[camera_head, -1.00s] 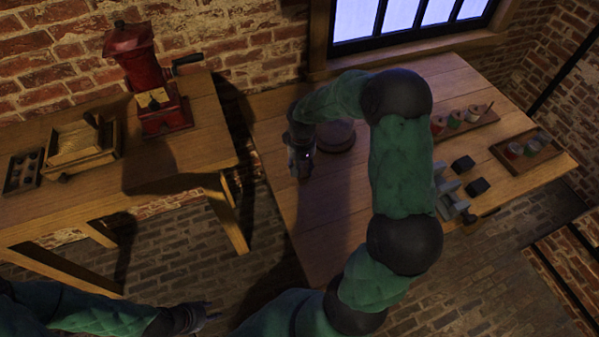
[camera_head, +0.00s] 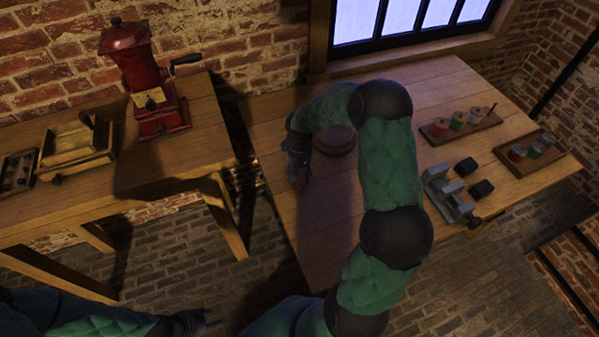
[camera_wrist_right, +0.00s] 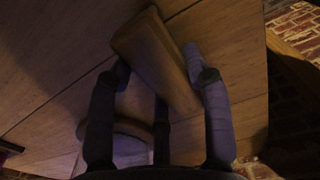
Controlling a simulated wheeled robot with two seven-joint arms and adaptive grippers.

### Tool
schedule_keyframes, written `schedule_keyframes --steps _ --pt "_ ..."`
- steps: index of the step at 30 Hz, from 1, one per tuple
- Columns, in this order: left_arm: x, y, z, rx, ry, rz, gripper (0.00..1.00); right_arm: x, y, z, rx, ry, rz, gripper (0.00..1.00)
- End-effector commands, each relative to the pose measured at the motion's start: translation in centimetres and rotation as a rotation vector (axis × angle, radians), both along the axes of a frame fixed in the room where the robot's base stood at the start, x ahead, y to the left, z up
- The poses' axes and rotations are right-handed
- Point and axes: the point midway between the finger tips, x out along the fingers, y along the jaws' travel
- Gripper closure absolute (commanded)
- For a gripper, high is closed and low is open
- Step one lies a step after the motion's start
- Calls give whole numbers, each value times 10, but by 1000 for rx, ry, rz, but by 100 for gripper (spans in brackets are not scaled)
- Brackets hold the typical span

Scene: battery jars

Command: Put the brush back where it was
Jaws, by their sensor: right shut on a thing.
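The brush, a wooden block (camera_wrist_right: 155,62), lies slantwise between the fingers of my right gripper (camera_wrist_right: 160,88) in the right wrist view. The gripper is shut on it. In the head view my right gripper (camera_head: 298,178) points down low over the left part of the table (camera_head: 330,225); the brush is too dark to make out there. I cannot tell whether the brush touches the table. My left gripper (camera_head: 203,323) is at the bottom of the head view, away from the table; its finger opening is unclear.
A round wooden piece (camera_head: 335,141) stands just right of my right gripper. Trays with jars (camera_head: 458,121) (camera_head: 532,151), a grey metal fixture (camera_head: 449,195) and dark blocks (camera_head: 466,166) are further right. A side bench (camera_head: 190,165) holds a red grinder (camera_head: 134,72).

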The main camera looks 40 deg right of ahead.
Motion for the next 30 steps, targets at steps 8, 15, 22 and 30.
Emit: schedule_keyframes --steps 8,15,22,30 --pt "0 0 -1 0 0 0 60 0 0 -1 0 1 0 27" --pt "0 0 1 0 0 0 60 0 0 1 0 0 0 27" --pt "0 0 13 0 0 0 60 1 0 31 -1 -3 -1 27" --pt "0 0 31 0 0 0 60 1 0 86 -1 -3 0 27"
